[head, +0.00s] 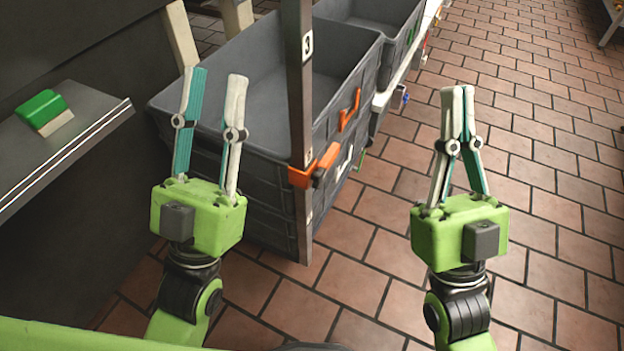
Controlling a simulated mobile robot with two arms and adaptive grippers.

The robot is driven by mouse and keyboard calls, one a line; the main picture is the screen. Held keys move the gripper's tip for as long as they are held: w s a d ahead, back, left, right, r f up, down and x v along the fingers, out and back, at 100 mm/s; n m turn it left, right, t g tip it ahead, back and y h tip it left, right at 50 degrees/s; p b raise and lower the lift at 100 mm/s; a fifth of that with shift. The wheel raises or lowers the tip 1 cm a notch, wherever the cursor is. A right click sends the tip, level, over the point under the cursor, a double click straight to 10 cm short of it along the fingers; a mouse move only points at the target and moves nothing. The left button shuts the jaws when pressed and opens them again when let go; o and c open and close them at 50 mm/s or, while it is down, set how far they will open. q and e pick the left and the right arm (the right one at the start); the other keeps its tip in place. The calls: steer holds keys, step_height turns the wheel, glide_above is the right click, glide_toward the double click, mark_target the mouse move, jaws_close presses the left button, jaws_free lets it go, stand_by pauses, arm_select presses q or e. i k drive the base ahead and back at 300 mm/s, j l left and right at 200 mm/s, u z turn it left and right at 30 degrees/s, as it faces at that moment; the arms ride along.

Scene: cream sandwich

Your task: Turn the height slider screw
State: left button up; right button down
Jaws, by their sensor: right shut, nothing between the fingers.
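No part is clearly marked as the height slider screw. In the head view an orange clamp (309,177) with a dark knob (319,178) sits on an upright metal post (299,90) in the middle. I cannot tell whether this knob is the screw. My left gripper (216,74) is open and empty, left of the post and pointing up in the picture in front of the grey crates. My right gripper (459,90) is shut with nothing in it, well to the right of the post over the tiled floor. Neither gripper appears to touch the post or clamp.
Stacked grey crates (255,75) stand behind the post, with another grey crate (397,18) further back. A metal shelf (60,145) at left holds a green-topped block (42,108). An orange handle (349,110) shows on the crate's side.

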mark_target(318, 177)
steer(key=i+l+u, duration=0.1)
steer(key=l+u, duration=0.4)
steer(key=i+l+u, duration=0.1)
steer(key=l+u, duration=0.45)
steer(key=l, duration=0.8)
steer(key=k+l+u, duration=0.15)
steer(key=l, duration=0.75)
steer(key=i, duration=0.05)
